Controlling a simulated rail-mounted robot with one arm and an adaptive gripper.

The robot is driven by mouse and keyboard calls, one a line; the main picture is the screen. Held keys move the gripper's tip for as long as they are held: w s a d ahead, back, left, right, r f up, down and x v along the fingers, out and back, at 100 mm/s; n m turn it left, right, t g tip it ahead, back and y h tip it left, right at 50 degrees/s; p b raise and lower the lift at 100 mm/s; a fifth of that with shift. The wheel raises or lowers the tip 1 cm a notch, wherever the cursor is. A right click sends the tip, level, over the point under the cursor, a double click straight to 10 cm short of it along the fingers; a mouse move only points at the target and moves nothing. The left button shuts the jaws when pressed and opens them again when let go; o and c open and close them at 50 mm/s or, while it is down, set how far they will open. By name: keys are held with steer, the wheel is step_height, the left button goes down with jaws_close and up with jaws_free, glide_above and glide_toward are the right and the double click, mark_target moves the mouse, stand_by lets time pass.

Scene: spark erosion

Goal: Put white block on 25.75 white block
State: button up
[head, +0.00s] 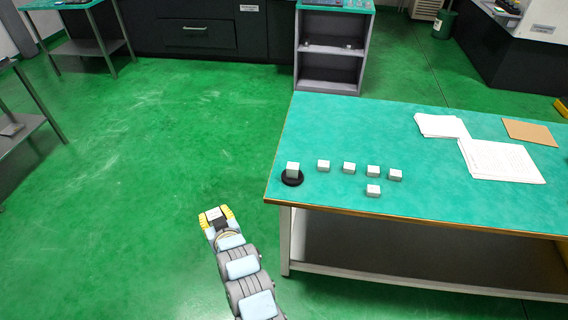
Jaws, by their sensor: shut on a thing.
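My gripper (216,214), with yellow fingers, is left of the table's front left corner, with green floor behind it in the picture. It is shut on a white block (213,213), which shows small between the fingers. Another white block (292,167) sits on a round black base (292,180) near the table's left edge. Several more white blocks stand to its right: a row starts with one block (323,166), and a single block (373,190) stands in front of that row. Any markings are too small to read, so I cannot tell which block is 25.75.
The green-topped table (330,122) has a brown edge and a lower shelf. White papers (500,160) and a brown sheet (530,132) lie on its right part. A grey shelf unit (331,50) stands behind it. The floor to the left is open.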

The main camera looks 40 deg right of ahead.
steer(key=s+d+r+m+g+h+p, duration=0.1)
steer(key=s+d+r+m+h+p, duration=0.3)
steer(key=d, duration=0.9)
steer(key=s+d+r+n+b, duration=0.1)
steer(key=s+d+r, duration=0.35)
steer(key=d, duration=0.75)
steer(key=b, duration=0.3)
glide_above(293, 165)
steer(key=s, duration=0.2)
steer(key=shift+y, duration=0.3)
steer(key=f, duration=0.4)
steer(key=a+f, duration=0.1)
steer(key=f, duration=0.1)
steer(key=shift+w+f, duration=0.25)
steer(key=shift+f, duration=0.1)
steer(key=shift+w+d+f, duration=0.3)
steer(key=shift+w+f, duration=0.1)
steer(key=shift+w, duration=0.05)
steer(key=shift+w+f, duration=0.15)
steer(key=shift+f, duration=0.1)
steer(key=shift+w+d+f+b, duration=0.15)
steer(key=shift+f+b, duration=0.2)
steer(key=shift+f, duration=1.25)
steer(key=shift+f, duration=0.1)
